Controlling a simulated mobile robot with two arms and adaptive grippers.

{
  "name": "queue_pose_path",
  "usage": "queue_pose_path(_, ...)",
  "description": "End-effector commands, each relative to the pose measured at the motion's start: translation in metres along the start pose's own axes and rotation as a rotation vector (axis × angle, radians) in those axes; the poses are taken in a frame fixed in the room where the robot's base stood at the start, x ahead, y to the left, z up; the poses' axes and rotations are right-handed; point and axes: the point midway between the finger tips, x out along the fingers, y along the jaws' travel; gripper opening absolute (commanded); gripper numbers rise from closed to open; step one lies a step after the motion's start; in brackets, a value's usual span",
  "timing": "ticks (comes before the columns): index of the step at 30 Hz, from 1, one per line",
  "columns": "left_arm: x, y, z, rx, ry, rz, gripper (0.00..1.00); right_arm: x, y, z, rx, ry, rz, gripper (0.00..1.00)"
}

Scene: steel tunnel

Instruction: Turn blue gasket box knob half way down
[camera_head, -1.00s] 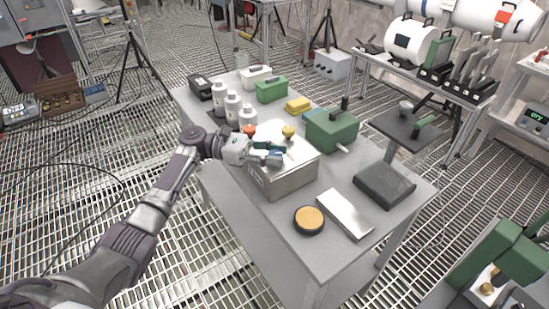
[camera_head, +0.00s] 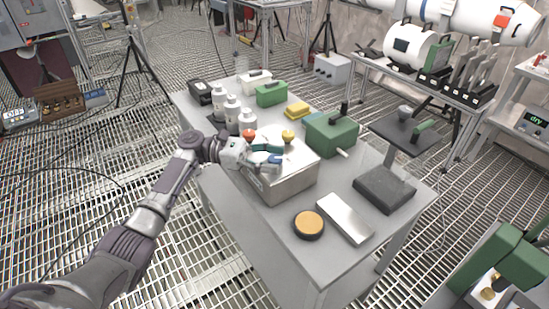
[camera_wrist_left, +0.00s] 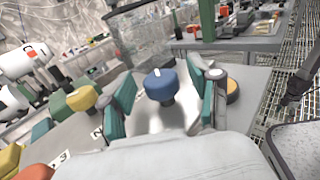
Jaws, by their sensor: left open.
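The gasket box (camera_head: 290,186) is a silver metal box on the grey table, with an orange knob (camera_head: 249,133) and a yellow knob (camera_head: 288,136) on top. The blue knob (camera_wrist_left: 162,88), with a white mark, stands upright on the box in the left wrist view. My left gripper (camera_head: 265,160) is over the box top. In the left wrist view its teal fingers (camera_wrist_left: 164,95) are open, one on each side of the blue knob, with gaps visible. In the head view the gripper largely hides this knob. My right gripper is not in view.
The yellow knob (camera_wrist_left: 82,98) and orange knob (camera_wrist_left: 36,172) lie left of the fingers in the wrist view. White bottles (camera_head: 232,108) stand behind the gripper. A green box (camera_head: 332,132), a metal block (camera_head: 344,218) and a round tan-topped disc (camera_head: 309,222) are nearby.

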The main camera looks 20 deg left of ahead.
Motion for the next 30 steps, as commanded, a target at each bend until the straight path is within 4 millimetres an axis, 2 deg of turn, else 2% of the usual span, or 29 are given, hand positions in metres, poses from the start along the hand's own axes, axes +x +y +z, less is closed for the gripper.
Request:
queue_pose_path(9,-0.064,0.001,0.000,0.000,0.001,0.005,0.62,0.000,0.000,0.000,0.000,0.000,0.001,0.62)
queue_pose_path(15,-0.098,0.001,0.001,0.000,0.000,0.003,0.62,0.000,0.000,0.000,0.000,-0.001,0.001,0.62)
queue_pose_path(21,-0.113,0.001,0.001,0.001,0.000,0.001,0.62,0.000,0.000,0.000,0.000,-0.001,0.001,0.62)
queue_pose_path(30,-0.114,0.000,0.000,0.001,0.000,0.000,0.62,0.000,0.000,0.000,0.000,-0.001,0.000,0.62)
